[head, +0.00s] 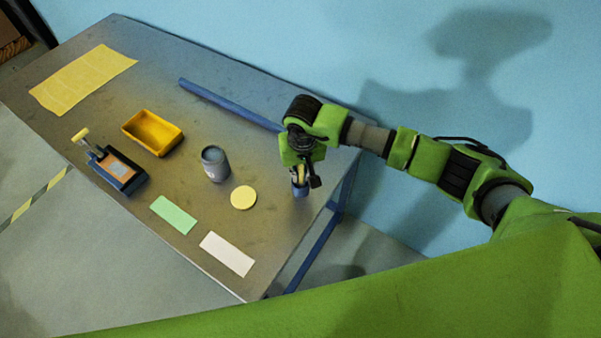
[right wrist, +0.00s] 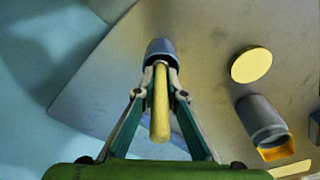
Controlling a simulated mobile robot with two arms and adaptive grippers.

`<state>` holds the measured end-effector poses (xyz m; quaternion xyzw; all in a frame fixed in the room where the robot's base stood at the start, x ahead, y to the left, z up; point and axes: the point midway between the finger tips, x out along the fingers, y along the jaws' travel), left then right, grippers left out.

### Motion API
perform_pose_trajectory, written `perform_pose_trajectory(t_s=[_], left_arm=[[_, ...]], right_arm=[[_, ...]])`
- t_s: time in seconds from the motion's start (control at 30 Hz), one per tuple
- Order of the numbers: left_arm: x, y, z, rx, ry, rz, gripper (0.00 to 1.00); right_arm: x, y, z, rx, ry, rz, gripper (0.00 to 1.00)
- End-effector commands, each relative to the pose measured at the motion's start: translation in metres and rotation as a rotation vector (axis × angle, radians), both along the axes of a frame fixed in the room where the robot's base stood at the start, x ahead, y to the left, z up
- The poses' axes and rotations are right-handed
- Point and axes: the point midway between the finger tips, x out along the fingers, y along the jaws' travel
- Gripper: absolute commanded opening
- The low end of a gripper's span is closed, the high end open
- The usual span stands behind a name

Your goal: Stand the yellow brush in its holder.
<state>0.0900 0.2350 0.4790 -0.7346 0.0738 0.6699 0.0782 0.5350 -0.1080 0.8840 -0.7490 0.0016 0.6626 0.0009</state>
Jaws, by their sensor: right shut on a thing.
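My right gripper (head: 301,181) is over the right end of the table, pointing down. In the right wrist view my right gripper (right wrist: 160,95) is shut on the yellow brush (right wrist: 160,118), whose yellow handle runs between the fingers. The brush's far end meets the mouth of a blue holder (right wrist: 160,47), and that end is hidden there; I cannot tell how deep it goes. In the head view the blue holder (head: 300,191) shows just below the fingers, with a little of the yellow brush (head: 300,172) above it. My left gripper is not in view.
A grey cup (head: 215,165) and a yellow disc (head: 243,197) stand left of the gripper. A green card (head: 174,214), white card (head: 227,254), yellow bin (head: 167,139), blue tool (head: 117,172) and yellow sheet (head: 83,78) lie farther off. A blue tube (head: 225,102) lies behind.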

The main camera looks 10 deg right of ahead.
Motion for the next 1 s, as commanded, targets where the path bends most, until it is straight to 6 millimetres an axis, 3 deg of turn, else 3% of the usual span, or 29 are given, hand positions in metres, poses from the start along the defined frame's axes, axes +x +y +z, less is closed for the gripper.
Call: perform_pose_trajectory(t_s=[0.3,0.33,0.4,0.83,1.0], left_arm=[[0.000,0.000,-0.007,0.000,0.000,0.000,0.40],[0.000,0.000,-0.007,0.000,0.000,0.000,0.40],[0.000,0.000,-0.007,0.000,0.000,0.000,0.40],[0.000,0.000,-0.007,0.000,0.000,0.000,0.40],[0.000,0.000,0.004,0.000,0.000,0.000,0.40]], right_arm=[[0.000,0.000,-0.006,0.000,0.001,0.000,0.00],[-0.001,0.000,-0.006,0.000,0.002,0.000,0.13],[-0.001,0.000,-0.007,0.000,0.003,0.000,0.28],[-0.003,0.000,-0.008,-0.002,0.008,0.000,0.28],[-0.003,0.000,0.001,-0.002,0.008,0.000,0.28]])
